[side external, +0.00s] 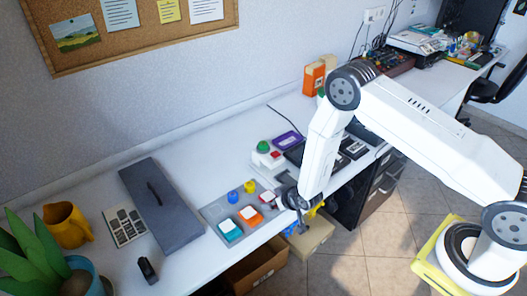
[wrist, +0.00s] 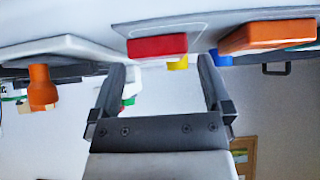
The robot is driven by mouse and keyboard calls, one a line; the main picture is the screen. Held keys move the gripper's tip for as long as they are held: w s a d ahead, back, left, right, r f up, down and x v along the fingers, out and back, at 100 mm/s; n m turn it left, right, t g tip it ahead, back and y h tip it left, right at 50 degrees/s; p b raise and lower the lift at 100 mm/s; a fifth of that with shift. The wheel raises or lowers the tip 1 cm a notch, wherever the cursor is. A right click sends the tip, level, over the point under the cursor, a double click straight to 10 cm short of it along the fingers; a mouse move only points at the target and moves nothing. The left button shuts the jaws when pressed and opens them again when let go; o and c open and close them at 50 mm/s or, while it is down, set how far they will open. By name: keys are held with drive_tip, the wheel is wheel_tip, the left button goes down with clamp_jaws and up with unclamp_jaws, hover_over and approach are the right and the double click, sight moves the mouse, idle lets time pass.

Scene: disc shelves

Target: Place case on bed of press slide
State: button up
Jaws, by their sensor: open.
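Several flat coloured blocks, which may be the cases, stand on a grey plate (side external: 213,213): a teal one with a white top (side external: 230,230), an orange one with a white top (side external: 249,216) and a red one (side external: 268,198). The wrist view shows the red block (wrist: 157,46) and the orange block (wrist: 268,38). My gripper (side external: 292,203) is at the plate's right end, close to the red block. In the wrist view its fingers (wrist: 161,62) are apart with nothing held between them. I cannot tell which part is the press slide or its bed.
Blue (side external: 233,196) and yellow (side external: 250,186) knobs stand behind the blocks. A grey slab with a dark handle (side external: 160,205) lies left. A green-topped button (side external: 263,147) and a purple item (side external: 287,141) are at the back. A plant and yellow mug (side external: 67,225) stand far left.

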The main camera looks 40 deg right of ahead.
drive_tip(key=shift+w+f, duration=0.5)
drive_tip(key=shift+f, duration=0.05)
drive_tip(key=c, duration=1.3)
drive_tip(key=shift+r, duration=0.15)
drive_tip(key=shift+r, duration=0.7)
drive_tip(key=s+f+v, duration=0.1)
drive_tip(key=v, duration=1.7)
drive_tip(key=shift+d+f, duration=0.15)
drive_tip(key=shift+d, duration=0.2)
drive_tip(key=shift+s, duration=0.1)
